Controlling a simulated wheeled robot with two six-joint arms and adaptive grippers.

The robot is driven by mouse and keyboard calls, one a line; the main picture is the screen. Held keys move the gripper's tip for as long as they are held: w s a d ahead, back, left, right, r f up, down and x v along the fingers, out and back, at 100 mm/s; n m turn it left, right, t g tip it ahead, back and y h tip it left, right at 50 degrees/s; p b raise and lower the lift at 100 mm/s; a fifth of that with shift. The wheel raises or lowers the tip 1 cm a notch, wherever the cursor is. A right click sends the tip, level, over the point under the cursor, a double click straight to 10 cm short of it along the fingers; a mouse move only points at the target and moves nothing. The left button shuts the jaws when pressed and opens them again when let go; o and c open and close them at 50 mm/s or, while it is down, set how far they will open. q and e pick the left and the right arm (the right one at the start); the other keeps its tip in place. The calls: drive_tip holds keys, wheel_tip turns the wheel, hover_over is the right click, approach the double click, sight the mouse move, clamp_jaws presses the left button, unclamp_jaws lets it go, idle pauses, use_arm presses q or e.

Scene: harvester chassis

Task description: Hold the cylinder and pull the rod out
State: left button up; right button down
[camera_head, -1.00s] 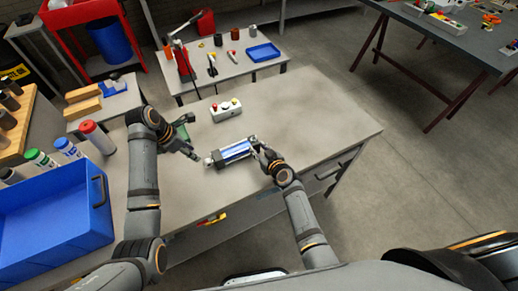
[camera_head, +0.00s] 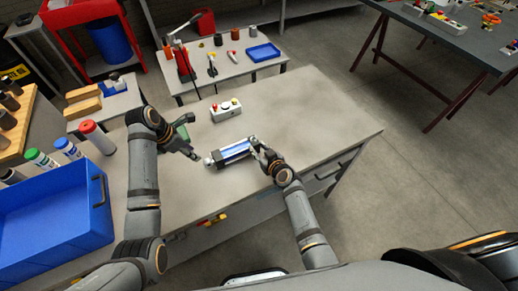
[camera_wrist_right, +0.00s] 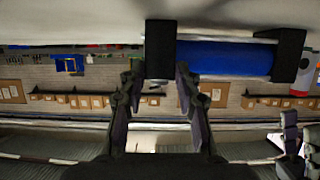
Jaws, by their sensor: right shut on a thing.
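The cylinder (camera_head: 234,152) has a blue and silver body with dark end blocks and lies slantwise at the middle of the workbench. A light round fitting shows at its left end. In the right wrist view its blue body (camera_wrist_right: 225,57) runs between two black end blocks. My right gripper (camera_head: 257,148) is at the cylinder's right end, shut on it; in the wrist view one black end block sits at the fingers (camera_wrist_right: 160,82). My left gripper (camera_head: 197,157) is just left of the cylinder's left end, apart from it. Its fingers are too small to read. I cannot make out an extended rod.
A white button box (camera_head: 226,110) stands behind the cylinder, and a green object (camera_head: 181,133) lies beside my left arm. A blue bin (camera_head: 55,215) and several bottles are at the left. The right part of the workbench (camera_head: 320,120) is clear.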

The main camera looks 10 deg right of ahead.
sight(206, 161)
idle(0.4)
use_arm(q)
drive_tip(key=shift+o, duration=1)
drive_tip(key=shift+a+r, duration=0.15)
drive_tip(key=shift+r, duration=0.1)
drive_tip(key=d+f, duration=0.1)
drive_tip(key=f, duration=0.2)
drive_tip(key=w+d+f+m, duration=0.1)
drive_tip(key=f, duration=0.2)
drive_tip(key=d+f+m, duration=0.1)
drive_tip(key=f, duration=0.2)
drive_tip(key=shift+w+d+f+h, duration=0.3)
drive_tip(key=shift+f+h, duration=0.1)
clamp_jaws()
